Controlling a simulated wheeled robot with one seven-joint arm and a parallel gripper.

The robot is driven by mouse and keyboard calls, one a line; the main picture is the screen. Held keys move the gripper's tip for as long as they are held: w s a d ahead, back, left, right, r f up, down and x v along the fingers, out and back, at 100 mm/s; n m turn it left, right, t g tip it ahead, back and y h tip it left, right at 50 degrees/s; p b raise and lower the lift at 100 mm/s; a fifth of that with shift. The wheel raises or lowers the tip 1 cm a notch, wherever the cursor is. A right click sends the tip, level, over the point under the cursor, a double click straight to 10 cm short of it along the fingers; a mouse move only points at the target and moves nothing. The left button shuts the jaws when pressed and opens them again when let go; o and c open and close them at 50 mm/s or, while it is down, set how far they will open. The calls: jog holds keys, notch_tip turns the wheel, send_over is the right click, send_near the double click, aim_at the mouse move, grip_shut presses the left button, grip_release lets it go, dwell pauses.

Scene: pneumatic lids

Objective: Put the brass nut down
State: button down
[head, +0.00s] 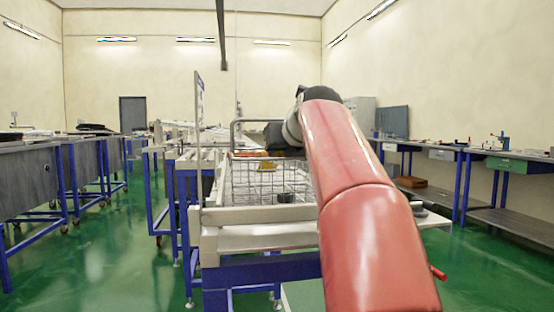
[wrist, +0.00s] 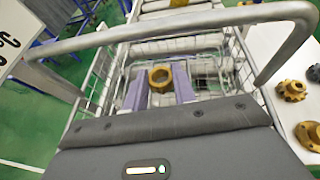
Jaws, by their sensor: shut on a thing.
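The brass nut (wrist: 160,78) is a gold ring-shaped piece with a round hole, seen in the wrist view. My gripper (wrist: 160,83) is shut on it, with one pale purple finger on each side. The nut is held in front of the wire basket (wrist: 108,68), whose mesh shows around and beyond the fingers. I cannot tell how high the nut is above the basket floor. In the head view the wire basket (head: 262,178) stands on a bench, and my red arm reaches over its right side. The nut and fingertips cannot be made out there.
A grey tubular handle (wrist: 180,23) arches across the wrist view. A white surface at right bears several gear-like pieces, including a brass gear (wrist: 292,90). A white sign (wrist: 12,38) stands at left. Workbenches (head: 55,165) line the left; green floor lies open between.

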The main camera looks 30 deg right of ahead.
jog(key=w, duration=0.1)
jog(key=w+f, duration=0.2)
jog(key=shift+w+d+f, duration=0.15)
jog(key=shift+d+f, duration=0.1)
jog(key=shift+f, duration=0.1)
jog(key=shift+f+b, duration=0.5)
jog(key=shift+f, duration=0.05)
jog(key=c, duration=1.1)
grip_release()
jog(key=shift+f, duration=0.1)
jog(key=shift+c, duration=0.2)
